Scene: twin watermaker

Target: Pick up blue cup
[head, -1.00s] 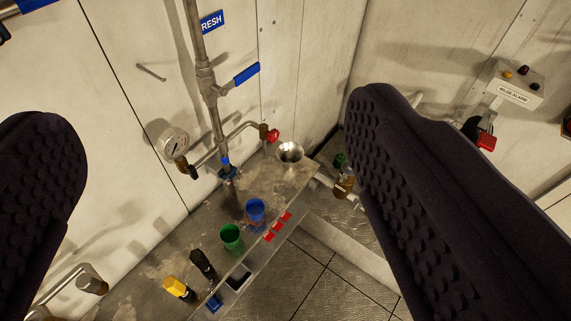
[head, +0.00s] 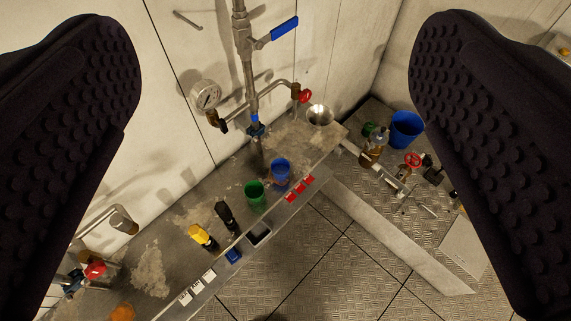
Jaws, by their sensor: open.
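The blue cup (head: 280,172) stands upright on the metal shelf (head: 160,225), close to its front edge, below the pipe with the blue handle. A green cup (head: 255,194) stands just to its left and nearer. My gripper (head: 277,150) is open and empty, with one dark ridged finger at each side of the view. The blue cup shows in the gap between the fingers, well beyond them, and nothing touches it.
A metal funnel (head: 319,116) and red-valved pipe (head: 305,96) are behind the cup. Black (head: 225,216) and yellow (head: 202,237) items stand left. A blue bucket (head: 406,129) and bottle (head: 373,149) stand at right. The floor in front is clear.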

